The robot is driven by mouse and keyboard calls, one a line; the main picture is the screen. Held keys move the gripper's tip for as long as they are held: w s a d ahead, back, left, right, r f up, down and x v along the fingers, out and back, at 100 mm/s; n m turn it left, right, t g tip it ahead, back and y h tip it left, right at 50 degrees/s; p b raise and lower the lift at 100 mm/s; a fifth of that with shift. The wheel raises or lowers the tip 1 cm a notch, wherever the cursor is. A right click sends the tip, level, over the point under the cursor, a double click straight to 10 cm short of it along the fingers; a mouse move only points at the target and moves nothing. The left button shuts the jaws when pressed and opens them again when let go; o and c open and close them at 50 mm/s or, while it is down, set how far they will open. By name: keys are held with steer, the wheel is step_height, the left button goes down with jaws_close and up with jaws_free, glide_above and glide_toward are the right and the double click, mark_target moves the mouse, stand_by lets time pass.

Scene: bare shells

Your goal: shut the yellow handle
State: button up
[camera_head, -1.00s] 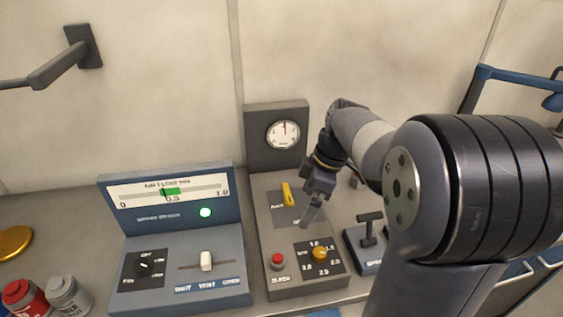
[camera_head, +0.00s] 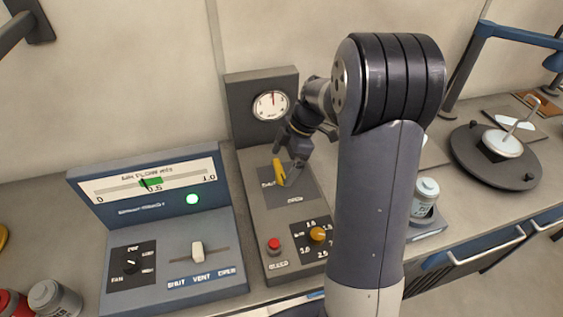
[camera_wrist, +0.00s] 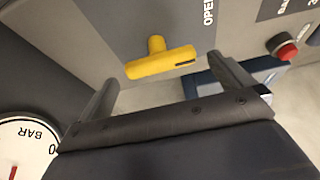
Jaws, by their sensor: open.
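The yellow handle (camera_head: 279,173) is a small lever on the dark plate of the grey panel (camera_head: 256,222), below a round gauge. In the wrist view the yellow handle (camera_wrist: 160,64) is a T-shaped bar on a short stem, with the word OPEN beside it. My gripper (camera_head: 288,167) is at the handle in the head view and partly covers it. In the wrist view my gripper (camera_wrist: 168,80) has its two fingers spread, one on each side of the handle, with gaps visible. I cannot tell how deep the handle sits between them.
The gauge (camera_head: 271,105) stands behind the handle. A red button (camera_head: 273,245) and a yellow knob (camera_head: 318,234) are at the panel's front. A blue-grey console (camera_head: 175,262) with a white slider (camera_head: 197,252) stands left. A jar (camera_head: 426,195) and a dark round plate (camera_head: 470,165) are right.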

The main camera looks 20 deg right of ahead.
steer(key=shift+x, duration=0.8)
steer(key=shift+c, duration=0.3)
steer(key=c, duration=0.8)
steer(key=shift+c, duration=0.2)
